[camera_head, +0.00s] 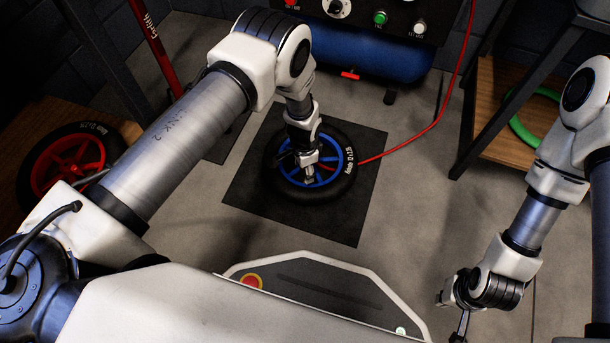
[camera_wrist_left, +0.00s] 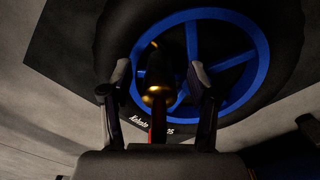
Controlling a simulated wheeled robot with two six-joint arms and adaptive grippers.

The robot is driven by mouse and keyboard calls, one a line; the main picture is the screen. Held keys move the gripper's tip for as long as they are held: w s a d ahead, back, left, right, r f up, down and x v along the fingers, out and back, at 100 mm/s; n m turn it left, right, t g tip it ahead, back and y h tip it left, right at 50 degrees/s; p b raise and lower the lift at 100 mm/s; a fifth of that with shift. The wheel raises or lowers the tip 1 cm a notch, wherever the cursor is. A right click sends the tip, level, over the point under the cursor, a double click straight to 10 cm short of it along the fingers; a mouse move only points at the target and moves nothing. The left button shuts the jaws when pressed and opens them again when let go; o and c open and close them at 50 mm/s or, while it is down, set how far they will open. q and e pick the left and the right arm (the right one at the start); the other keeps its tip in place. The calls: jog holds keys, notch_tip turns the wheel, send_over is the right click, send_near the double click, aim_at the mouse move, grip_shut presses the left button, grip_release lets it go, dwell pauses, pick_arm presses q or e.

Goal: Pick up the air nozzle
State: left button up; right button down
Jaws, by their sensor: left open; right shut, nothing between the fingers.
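The air nozzle (camera_wrist_left: 157,88), dark with a brass-coloured collar and a red hose behind it, lies over the blue-rimmed wheel (camera_wrist_left: 262,60). In the left wrist view it is between the two fingers of my left gripper (camera_wrist_left: 160,78), with a gap on each side. My left gripper (camera_head: 308,174) is open and above the wheel in the head view, where it and the arm mostly hide the nozzle. My right gripper (camera_head: 462,326) is shut and empty at the bottom right, partly cut off by the frame's edge.
The wheel lies on a black mat (camera_head: 340,221) on the floor. The red hose (camera_head: 418,134) runs right and up past the blue compressor tank (camera_head: 368,58). A red-rimmed wheel (camera_head: 68,165) is at the left. A wooden shelf (camera_head: 487,118) holds a green ring at the right.

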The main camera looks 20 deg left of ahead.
pick_arm(q)
jog(key=shift+f, duration=0.75)
jog(key=shift+r, duration=0.2)
grip_shut()
pick_arm(e)
jog(key=shift+f, duration=0.4)
